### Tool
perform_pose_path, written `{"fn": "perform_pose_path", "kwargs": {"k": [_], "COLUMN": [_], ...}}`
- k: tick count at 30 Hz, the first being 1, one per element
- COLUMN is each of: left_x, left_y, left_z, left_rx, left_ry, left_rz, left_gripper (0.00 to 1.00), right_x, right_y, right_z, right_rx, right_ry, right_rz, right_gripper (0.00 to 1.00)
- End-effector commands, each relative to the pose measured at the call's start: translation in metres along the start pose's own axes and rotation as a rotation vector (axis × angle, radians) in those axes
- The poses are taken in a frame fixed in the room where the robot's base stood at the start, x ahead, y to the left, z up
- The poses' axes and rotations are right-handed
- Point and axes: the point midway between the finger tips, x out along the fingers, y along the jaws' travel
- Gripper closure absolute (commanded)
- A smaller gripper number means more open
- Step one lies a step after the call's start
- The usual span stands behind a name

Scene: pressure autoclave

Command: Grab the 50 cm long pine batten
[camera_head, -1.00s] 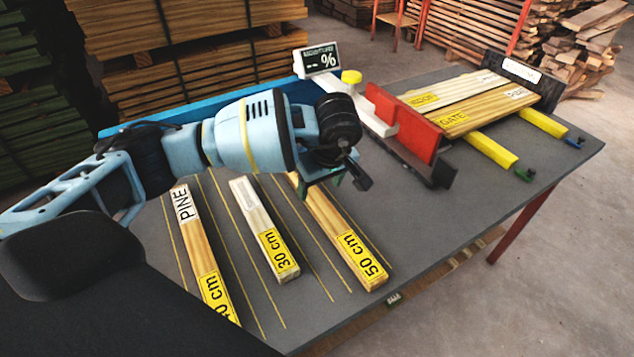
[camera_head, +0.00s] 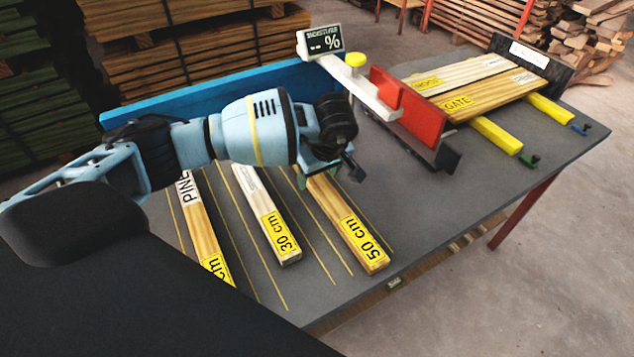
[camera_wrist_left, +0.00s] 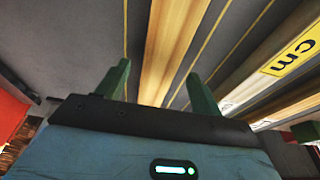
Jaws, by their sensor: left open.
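The 50 cm pine batten (camera_head: 340,218) lies on the grey table, its yellow label at the near end. My left gripper (camera_head: 306,176) is over its far part, which the gripper and wrist hide in the head view. In the left wrist view, the green fingers (camera_wrist_left: 158,88) are open, with a bare batten (camera_wrist_left: 170,45) running lengthwise between them. The fingers look apart from its sides, and their height above the table is hard to judge. The 30 cm batten (camera_head: 265,218) lies to the left, and a third batten marked PINE (camera_head: 203,230) lies further left.
A red block (camera_head: 412,105) and a white arm with a display (camera_head: 322,41) stand just right of and behind the gripper. A blue fence (camera_head: 220,92) runs along the back. Two boards (camera_head: 490,95) rest on yellow bars at the right. The table's near right is clear.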

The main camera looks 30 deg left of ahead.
Motion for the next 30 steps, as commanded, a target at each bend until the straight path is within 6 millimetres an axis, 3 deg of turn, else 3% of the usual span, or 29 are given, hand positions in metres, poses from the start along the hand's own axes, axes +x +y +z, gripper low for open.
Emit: {"fn": "perform_pose_path", "kwargs": {"k": [6,14,27,30], "left_x": [0.021,0.022,0.022,0.022], "left_y": [0.0,0.001,0.001,0.001], "left_z": [0.0,0.0,0.0,0.0], "left_rx": [0.001,0.001,0.001,0.0], "left_ry": [-0.001,0.0,0.0,0.0], "left_rz": [0.001,0.002,0.002,0.003], "left_gripper": [0.34,0.35,0.92,0.92], "right_x": [0.002,0.002,-0.001,-0.001], "right_y": [0.001,0.0,-0.001,-0.001], "right_z": [-0.005,-0.003,0.002,0.002], "right_rx": [-0.001,0.001,0.004,0.004], "right_ry": [0.01,0.007,-0.003,-0.003], "right_rz": [0.001,0.001,0.0,0.0], "right_gripper": [1.0,1.0,1.0,1.0]}}
